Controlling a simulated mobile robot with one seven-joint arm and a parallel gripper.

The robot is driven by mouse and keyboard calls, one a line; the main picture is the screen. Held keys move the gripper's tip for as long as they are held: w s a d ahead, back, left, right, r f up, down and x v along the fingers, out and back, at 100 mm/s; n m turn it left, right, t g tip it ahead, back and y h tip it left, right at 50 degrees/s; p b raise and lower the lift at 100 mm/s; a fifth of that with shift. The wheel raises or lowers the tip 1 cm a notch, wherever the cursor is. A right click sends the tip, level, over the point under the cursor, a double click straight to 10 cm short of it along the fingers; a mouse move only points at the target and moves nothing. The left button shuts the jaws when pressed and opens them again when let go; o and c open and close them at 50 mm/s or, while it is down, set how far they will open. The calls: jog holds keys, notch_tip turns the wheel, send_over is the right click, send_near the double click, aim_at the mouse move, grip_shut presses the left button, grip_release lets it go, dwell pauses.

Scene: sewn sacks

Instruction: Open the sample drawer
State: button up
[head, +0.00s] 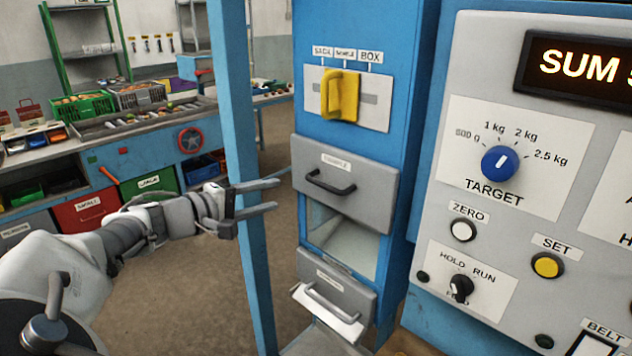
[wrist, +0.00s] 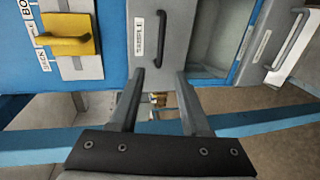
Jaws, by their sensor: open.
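The sample drawer (head: 362,191) is a grey front with a label and a black bar handle (head: 330,183), on the blue cabinet. Its label reads "SAMPLE" in the wrist view, where the drawer front (wrist: 180,25) is turned sideways. The front sits against the cabinet; I cannot tell any gap. My gripper (head: 278,195) is open and empty, to the left of the drawer in the head view. In the wrist view the handle (wrist: 161,30) lies ahead of the gap between my fingertips (wrist: 160,73), apparently without contact.
A blue post (head: 236,130) stands close beside my gripper. Below the sample drawer are an open bay (head: 342,246) and a lower grey drawer front (head: 318,270) with its own handle. A yellow selector handle (head: 340,95) is above. A control panel (head: 535,110) stands at right.

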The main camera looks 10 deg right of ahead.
aim_at(318, 184)
jog(key=p+x, duration=0.1)
jog(key=x, duration=1.4)
jog(key=shift+w+d+f, duration=0.1)
jog(key=shift+d, duration=0.1)
grip_shut()
dwell(0.7)
